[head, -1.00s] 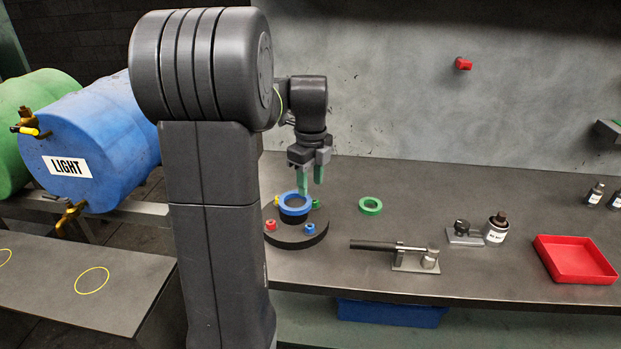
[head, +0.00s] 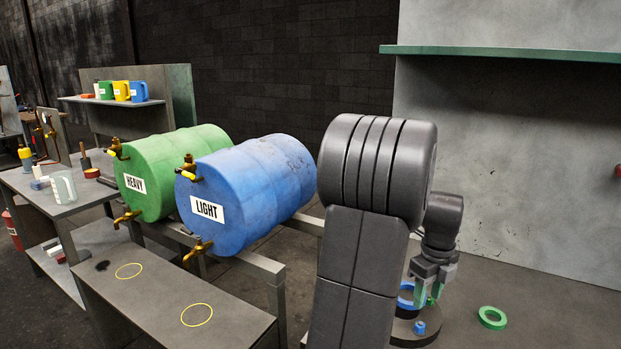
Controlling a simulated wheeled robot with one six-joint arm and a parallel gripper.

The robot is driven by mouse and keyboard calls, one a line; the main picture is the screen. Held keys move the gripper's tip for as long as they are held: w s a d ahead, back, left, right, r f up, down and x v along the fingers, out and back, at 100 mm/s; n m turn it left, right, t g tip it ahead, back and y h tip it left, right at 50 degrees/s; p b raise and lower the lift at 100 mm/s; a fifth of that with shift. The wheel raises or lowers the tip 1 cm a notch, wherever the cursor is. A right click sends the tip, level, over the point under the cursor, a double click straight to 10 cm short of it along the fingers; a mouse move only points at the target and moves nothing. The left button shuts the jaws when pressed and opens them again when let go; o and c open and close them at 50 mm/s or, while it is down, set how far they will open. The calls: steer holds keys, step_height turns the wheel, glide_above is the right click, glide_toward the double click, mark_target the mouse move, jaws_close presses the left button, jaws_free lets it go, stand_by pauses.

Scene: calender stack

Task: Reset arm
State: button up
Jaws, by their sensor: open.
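My gripper (head: 429,291) is at the lower right of the head view, pointing down with its green fingers apart and empty. It is over or just behind the round dark stand (head: 402,335), which carries a blue ring (head: 405,302) and a small blue peg (head: 419,327). My arm's column and shoulder hide the left part of the stand. I cannot tell whether the fingertips touch the ring.
A green HEAVY drum (head: 165,165) and a blue LIGHT drum (head: 255,190) with brass taps lie on a rack to the left. A low bench (head: 160,300) with two yellow circles stands before them. A side table holds a clear jug (head: 63,188). A green-edged shelf (head: 500,52) is above.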

mark_target(422, 325)
step_height(422, 325, down, 9)
steer(key=shift+r, duration=0.15)
steer(key=shift+r, duration=0.1)
stand_by(0.3)
step_height(422, 325, up, 14)
steer(key=f, duration=0.1)
step_height(422, 325, down, 14)
steer(key=shift+r, duration=0.25)
steer(key=shift+r+n, duration=0.15)
steer(key=shift+n, duration=1.05)
steer(key=n+p, duration=0.1)
steer(key=n, duration=0.5)
